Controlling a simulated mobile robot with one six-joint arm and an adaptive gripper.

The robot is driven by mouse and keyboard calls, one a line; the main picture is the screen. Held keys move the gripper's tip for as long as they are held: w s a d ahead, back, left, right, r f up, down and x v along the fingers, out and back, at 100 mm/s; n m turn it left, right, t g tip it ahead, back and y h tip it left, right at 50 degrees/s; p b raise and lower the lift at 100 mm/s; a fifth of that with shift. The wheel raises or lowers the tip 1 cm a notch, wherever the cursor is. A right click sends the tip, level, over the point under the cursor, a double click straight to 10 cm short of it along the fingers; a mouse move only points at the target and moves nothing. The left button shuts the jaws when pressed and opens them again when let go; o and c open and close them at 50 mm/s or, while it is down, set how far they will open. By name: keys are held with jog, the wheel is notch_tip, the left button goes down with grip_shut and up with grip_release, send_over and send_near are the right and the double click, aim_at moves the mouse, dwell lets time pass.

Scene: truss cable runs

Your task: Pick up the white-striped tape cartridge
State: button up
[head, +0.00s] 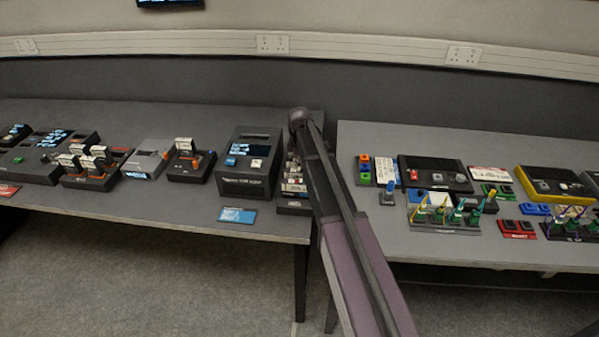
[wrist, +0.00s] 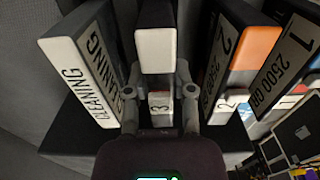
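In the wrist view, the white-striped tape cartridge (wrist: 155,50) stands upright with its white end facing up the middle of the picture. My gripper (wrist: 158,84) has its two fingers apart, one to each side of this cartridge's lower part. A narrow gap seems to show beside the fingers, but contact is hard to judge. A small label marked 3 (wrist: 160,103) shows between the fingers. In the head view, my arm ends over the right end of the left table. It partly hides the small rack (head: 293,190) there, and the fingers are not clear.
In the wrist view, a CLEANING cartridge (wrist: 80,83) stands close on the left. An orange-striped cartridge (wrist: 255,48) stands close on the right, with another 2500 GB cartridge (wrist: 288,65) beyond. In the head view, a black tape drive box (head: 245,185) stands left of the rack.

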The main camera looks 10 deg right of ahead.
grip_shut()
jog(key=shift+r, duration=0.1)
jog(key=shift+r, duration=0.1)
notch_tip(320, 180, up, 10)
jog(key=p, duration=1)
jog(key=shift+f, duration=0.2)
dwell(0.3)
notch_tip(320, 180, up, 9)
jog(key=p, duration=0.9)
jog(key=shift+s, duration=0.15)
